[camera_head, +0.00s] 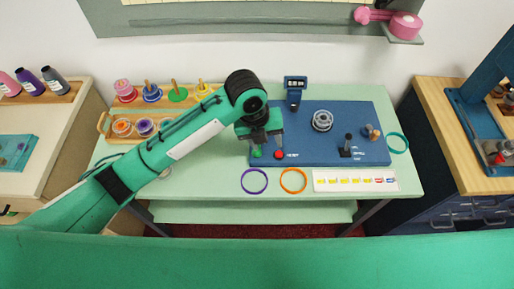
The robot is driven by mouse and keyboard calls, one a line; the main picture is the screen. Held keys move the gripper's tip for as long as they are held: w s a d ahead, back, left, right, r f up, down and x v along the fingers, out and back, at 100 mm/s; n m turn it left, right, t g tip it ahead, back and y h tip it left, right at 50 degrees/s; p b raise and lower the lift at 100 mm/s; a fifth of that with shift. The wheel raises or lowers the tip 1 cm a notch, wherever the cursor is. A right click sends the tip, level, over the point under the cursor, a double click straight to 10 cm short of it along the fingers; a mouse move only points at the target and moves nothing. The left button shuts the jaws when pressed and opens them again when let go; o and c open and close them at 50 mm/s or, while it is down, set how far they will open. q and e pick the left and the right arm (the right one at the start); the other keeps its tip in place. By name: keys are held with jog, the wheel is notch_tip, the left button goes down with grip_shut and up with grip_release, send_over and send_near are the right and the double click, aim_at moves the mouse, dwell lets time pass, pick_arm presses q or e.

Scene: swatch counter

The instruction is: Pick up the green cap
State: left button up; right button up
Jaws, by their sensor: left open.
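A small green cap (257,153) shows at the front left of the blue board (335,118), partly hidden by my left gripper. My left gripper (267,146) points down over that corner of the board, open. Its left finger is over or right beside the green cap; I cannot tell whether they touch. A red cap (279,155) sits just right of the green one, below the other finger. My right gripper is not in view.
The board also carries a grey round part (322,121), a dark stand (347,146) and a dark blue device (295,88). Purple (254,180), orange (293,181) and teal (398,143) rings lie around it. A label strip (355,181) lies in front. A wooden rack (104,124) stands left.

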pick_arm(q)
jog(key=w+a+r+m+y, duration=0.3)
jog(key=w+r+m, duration=0.15)
jog(key=m, duration=0.25)
jog(key=f, duration=0.3)
jog(key=f+p, duration=0.1)
jog(key=f, duration=0.5)
jog(key=shift+d+p, duration=0.25)
jog(key=shift+p, duration=0.05)
jog(key=shift+f, duration=0.25)
notch_tip(320, 180, down, 5)
jog(key=shift+s+d+r+p, duration=0.1)
jog(key=shift+r+p, duration=0.05)
jog(key=shift+p, duration=0.9)
jog(key=c, duration=1)
